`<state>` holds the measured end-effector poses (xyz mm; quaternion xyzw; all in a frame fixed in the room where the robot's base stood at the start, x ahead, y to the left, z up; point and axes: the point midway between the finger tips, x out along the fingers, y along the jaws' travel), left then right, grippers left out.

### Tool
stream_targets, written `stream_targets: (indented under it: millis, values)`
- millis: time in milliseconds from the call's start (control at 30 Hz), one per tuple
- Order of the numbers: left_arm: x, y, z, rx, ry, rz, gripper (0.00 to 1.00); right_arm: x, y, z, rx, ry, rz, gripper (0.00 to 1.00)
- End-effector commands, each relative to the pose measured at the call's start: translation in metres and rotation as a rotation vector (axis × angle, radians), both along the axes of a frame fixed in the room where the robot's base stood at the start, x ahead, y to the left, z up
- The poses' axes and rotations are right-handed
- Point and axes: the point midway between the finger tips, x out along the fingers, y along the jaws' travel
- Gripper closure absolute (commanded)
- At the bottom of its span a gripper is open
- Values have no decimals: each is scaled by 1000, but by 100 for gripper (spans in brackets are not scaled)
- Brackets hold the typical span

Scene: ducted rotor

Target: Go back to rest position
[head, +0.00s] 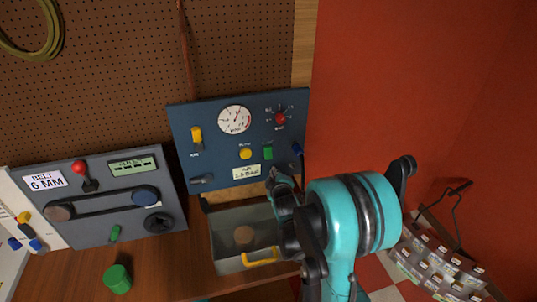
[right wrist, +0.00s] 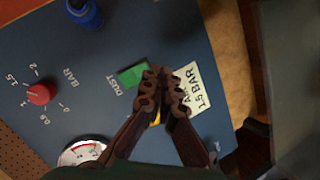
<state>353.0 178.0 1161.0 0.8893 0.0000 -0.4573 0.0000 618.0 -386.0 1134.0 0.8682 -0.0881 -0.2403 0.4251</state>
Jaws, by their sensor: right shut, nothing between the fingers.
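My right arm shows in the head view, with its teal wrist in front of the lower right of the blue gauge panel (head: 215,147). My right gripper (head: 274,180) is near the panel's lower right edge, partly hidden by my own wrist. In the right wrist view my right gripper (right wrist: 164,72) is shut with its fingertips together and nothing between them. It overlaps the green DUST switch (right wrist: 132,75) and the 1.5 BAR label (right wrist: 190,90). I cannot tell whether it touches the panel. My left gripper is not in view.
A grey belt panel (head: 95,235) stands at the left. A clear bin (head: 222,228) with a yellow handle (head: 261,257) sits under the gauge panel. A green cylinder (head: 117,279) stands on the wooden bench. A basket of small packets (head: 440,264) is at the lower right, by a red wall (head: 420,85).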

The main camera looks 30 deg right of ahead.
Motion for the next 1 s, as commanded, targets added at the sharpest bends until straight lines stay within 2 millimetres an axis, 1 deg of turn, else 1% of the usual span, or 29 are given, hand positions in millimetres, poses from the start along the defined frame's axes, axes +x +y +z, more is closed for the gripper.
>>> stream_targets:
  millis: [400, 467, 567, 667, 700, 767, 800, 867, 900, 967, 1000]
  values:
    - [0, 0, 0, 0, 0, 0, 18, 0, 1, 1, 4, 0, 0, 100]
    - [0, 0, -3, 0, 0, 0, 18, -2, 5, 1, 19, 4, 0, 100]
    - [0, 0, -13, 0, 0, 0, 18, -11, 20, 0, 80, 19, -3, 100]
    - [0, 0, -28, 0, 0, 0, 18, -30, 47, -2, 188, 47, -14, 100]
    - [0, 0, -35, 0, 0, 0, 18, -40, 59, -4, 238, 63, -20, 100]
    - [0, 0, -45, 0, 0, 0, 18, -58, 77, -7, 313, 88, -33, 100]
    - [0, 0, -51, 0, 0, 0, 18, -70, 90, -10, 363, 106, -42, 100]
    - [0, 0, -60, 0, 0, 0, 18, -90, 107, -16, 434, 134, -59, 100]
    - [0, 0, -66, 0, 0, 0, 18, -105, 118, -20, 481, 154, -70, 100]
    - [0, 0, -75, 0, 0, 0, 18, -127, 135, -28, 548, 184, -90, 100]
    - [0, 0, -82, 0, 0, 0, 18, -143, 146, -34, 592, 207, -103, 100]
